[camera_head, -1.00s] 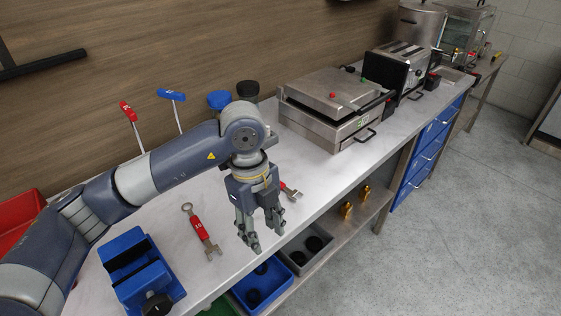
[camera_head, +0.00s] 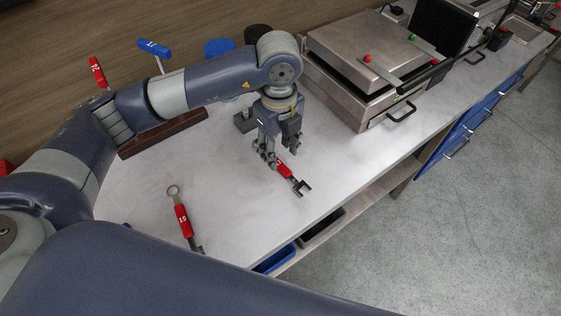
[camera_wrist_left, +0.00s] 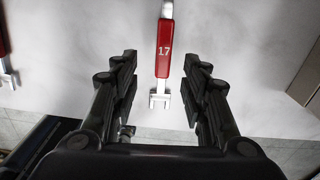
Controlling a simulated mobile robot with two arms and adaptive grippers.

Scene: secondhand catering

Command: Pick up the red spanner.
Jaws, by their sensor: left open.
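A red-handled spanner (camera_head: 283,170) lies on the light worktop under my left gripper (camera_head: 279,159). Its open-jaw end points to the front right, and its other end is hidden by the fingers. In the left wrist view this spanner (camera_wrist_left: 164,52), marked 17, lies between the two spread fingers of my left gripper (camera_wrist_left: 160,65), jaw end toward the palm. The gripper is open, points down and holds nothing. A second red-handled spanner (camera_head: 181,219) lies on the worktop further left; part of its handle shows at the wrist view's left edge (camera_wrist_left: 4,52). My right gripper is out of view.
A steel contact grill (camera_head: 365,75) stands right of the gripper. A red T-handle tool (camera_head: 97,72) and a blue one (camera_head: 154,48) stand upright in a brown holder (camera_head: 165,135) behind. Bare worktop (camera_head: 235,205) lies between the spanners. A blue bin (camera_head: 275,260) sits below the front edge.

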